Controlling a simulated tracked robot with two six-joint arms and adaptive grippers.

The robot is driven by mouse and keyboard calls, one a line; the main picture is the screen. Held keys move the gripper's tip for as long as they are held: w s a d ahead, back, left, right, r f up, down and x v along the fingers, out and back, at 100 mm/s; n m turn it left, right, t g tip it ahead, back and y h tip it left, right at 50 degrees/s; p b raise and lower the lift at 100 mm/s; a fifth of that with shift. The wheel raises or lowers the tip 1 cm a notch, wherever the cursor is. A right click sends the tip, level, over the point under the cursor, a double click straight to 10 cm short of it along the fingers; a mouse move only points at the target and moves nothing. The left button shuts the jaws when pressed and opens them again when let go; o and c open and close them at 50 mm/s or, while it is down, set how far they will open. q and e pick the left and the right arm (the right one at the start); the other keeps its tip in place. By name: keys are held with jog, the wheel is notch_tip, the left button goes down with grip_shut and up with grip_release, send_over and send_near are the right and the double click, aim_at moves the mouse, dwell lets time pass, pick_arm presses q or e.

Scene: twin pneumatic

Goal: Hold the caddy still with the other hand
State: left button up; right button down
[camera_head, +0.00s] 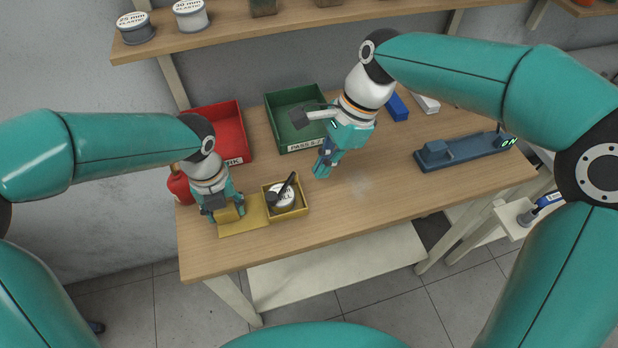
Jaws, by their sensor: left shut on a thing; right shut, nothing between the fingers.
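The yellow caddy (256,229) lies near the front left of the wooden table. It has a flat plate at its left and a shallow box at its right. In the box sit a white round tin (287,199) with dark lettering, partly hidden, and a black-handled tool (284,188) leaning across it. My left gripper (229,213) is shut on a yellow upright part at the left end of the caddy; the fingers partly hide it. My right gripper (322,171) is shut and empty, pointing down above the table, to the right of and behind the caddy, apart from it.
A red bin (230,122) and a green bin (290,98) with a label stand at the back. A red bottle (180,187) is beside my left gripper. A blue device (465,150) showing "ON" is at the right. The front middle and right of the table are clear.

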jog(key=v, duration=0.5)
jog(key=shift+r, duration=0.1)
pick_arm(q)
jog(key=o, duration=1.4)
pick_arm(e)
jog(key=shift+s, duration=0.1)
